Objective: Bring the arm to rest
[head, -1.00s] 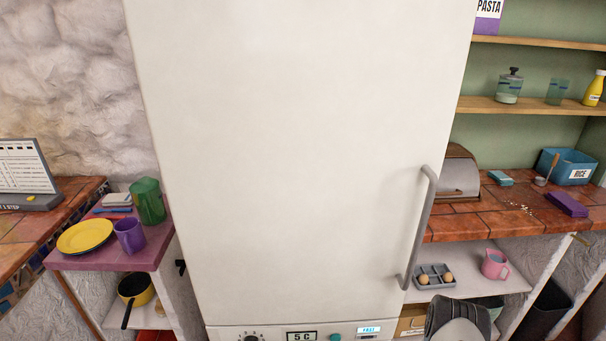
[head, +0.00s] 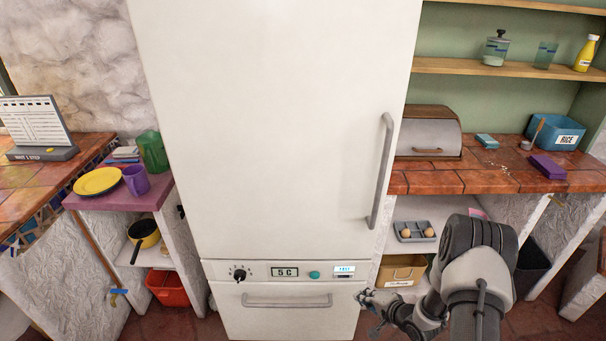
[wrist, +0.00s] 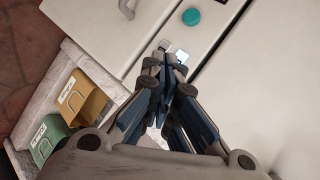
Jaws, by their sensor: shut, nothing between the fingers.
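My gripper (head: 372,300) is at the lower right of the head view, in front of the fridge's right edge near its control panel. In the wrist view my gripper (wrist: 165,108) has its fingers together with nothing between them. My arm is folded at the lower right of the head view. The tall white fridge (head: 270,130) stands in the middle with its door shut. Its lower drawer (head: 287,318) is shut as well.
The right counter (head: 450,182) holds a bread bin (head: 430,140) and a blue rice box (head: 557,132). An egg tray (head: 415,232) sits on the shelf below. The purple side table (head: 115,198) holds a yellow plate (head: 98,181). Floor shows at the lower left.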

